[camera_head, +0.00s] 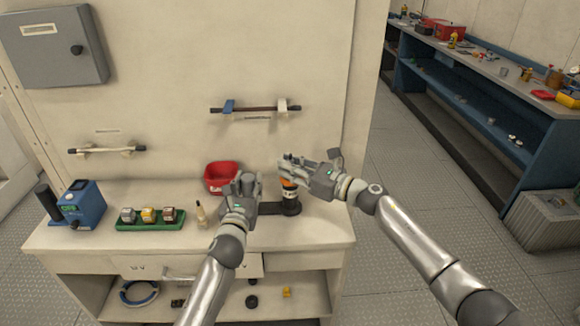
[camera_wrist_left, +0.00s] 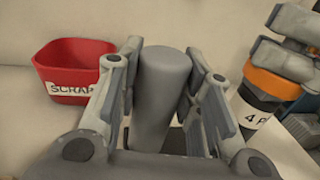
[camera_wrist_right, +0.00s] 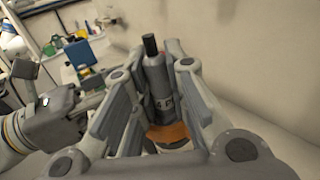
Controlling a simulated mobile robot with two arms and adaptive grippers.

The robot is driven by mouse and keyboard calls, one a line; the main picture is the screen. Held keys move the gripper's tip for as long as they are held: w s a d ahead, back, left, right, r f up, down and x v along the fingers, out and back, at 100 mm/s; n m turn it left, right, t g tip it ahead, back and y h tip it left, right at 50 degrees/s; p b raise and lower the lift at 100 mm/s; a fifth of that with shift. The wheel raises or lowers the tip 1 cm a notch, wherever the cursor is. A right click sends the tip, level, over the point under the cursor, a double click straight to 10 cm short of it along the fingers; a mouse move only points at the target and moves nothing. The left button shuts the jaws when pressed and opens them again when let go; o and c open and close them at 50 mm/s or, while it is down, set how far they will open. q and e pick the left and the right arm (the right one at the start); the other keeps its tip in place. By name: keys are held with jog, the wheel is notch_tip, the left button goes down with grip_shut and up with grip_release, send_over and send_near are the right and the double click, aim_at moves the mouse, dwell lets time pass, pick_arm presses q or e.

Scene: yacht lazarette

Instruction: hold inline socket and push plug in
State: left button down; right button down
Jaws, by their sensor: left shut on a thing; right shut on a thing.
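My left gripper (camera_head: 246,185) is shut on an upright plain grey cylinder (camera_wrist_left: 163,90) over the bench. What the cylinder joins below is hidden. My right gripper (camera_head: 290,164) is shut on a grey, black-tipped plug-like body (camera_wrist_right: 157,82) with lettering on its side. Just below it is an orange ring (camera_head: 288,183), which also shows in the right wrist view (camera_wrist_right: 170,135). In the left wrist view this orange-ringed piece (camera_wrist_left: 273,85) has a white "4 P" label and stands upright beneath the right gripper. I cannot tell whether plug and socket are joined.
A red scrap bin (camera_head: 221,177) stands behind my left gripper. A dark bar with a round base (camera_head: 291,207) lies on the bench under the grippers. A green tray (camera_head: 150,220) and a blue box (camera_head: 84,205) stand left. The bench's front right corner is clear.

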jog(key=c, duration=1.5)
grip_release()
jog(key=shift+f, duration=0.25)
jog(key=shift+o, duration=0.8)
jog(key=shift+s, duration=0.1)
jog(key=shift+f, duration=0.1)
jog(key=shift+s, duration=0.1)
jog(key=v, duration=1.2)
jog(key=shift+r, duration=0.3)
pick_arm(q)
jog(key=c, duration=0.9)
grip_release()
